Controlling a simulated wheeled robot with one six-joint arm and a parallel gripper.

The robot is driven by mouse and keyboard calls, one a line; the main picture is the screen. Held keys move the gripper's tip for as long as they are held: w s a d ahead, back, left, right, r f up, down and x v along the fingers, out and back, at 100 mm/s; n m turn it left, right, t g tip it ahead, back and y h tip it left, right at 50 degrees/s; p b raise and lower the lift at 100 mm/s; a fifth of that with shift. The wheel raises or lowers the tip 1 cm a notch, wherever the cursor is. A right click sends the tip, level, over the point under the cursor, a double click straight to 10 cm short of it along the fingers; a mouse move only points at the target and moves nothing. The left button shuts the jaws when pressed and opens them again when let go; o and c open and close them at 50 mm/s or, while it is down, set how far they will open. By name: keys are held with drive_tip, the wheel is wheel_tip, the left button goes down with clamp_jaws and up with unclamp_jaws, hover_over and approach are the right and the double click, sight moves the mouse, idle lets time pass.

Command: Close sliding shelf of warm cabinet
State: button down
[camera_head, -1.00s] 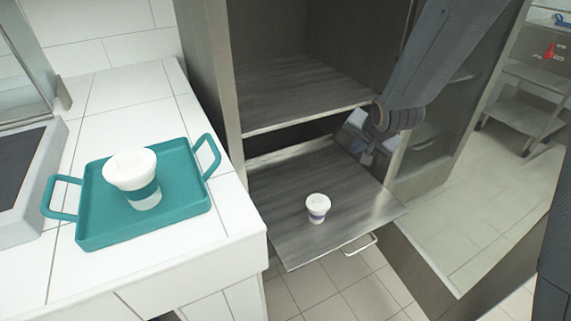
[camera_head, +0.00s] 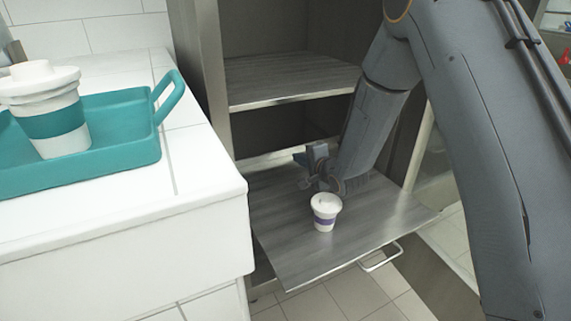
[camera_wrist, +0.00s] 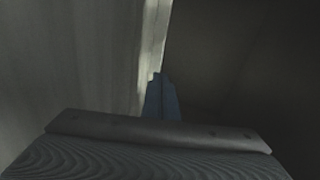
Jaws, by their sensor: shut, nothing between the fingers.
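The sliding shelf (camera_head: 290,250) of the cabinet is pulled out, a grey wood-grain board with a metal handle (camera_head: 382,257) on its front edge. A small white cup with a purple band (camera_head: 325,212) stands upright on it. My gripper (camera_head: 310,160) is above the shelf, behind the cup in the head view, and points into the cabinet. In the wrist view its fingers (camera_wrist: 161,97) are together with nothing between them, in front of dark and pale cabinet surfaces. Whether the gripper touches anything cannot be told.
A white tiled counter (camera_head: 200,190) stands at the left, with a teal tray (camera_head: 110,160) holding a large white cup with a teal band (camera_head: 55,125). The fixed cabinet shelf (camera_head: 290,78) above is empty. My arm fills the right side.

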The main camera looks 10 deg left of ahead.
sight(280, 152)
drive_tip(key=shift+w+a+f, duration=0.35)
drive_tip(key=shift+a+f, duration=0.05)
drive_tip(key=shift+a, duration=0.1)
drive_tip(key=b+x, duration=0.3)
drive_tip(key=x, duration=0.6)
drive_tip(key=shift+w+a+b, duration=0.1)
drive_tip(key=shift+w+b, duration=0.05)
drive_tip(key=shift+b, duration=0.2)
drive_tip(key=shift+a, duration=0.15)
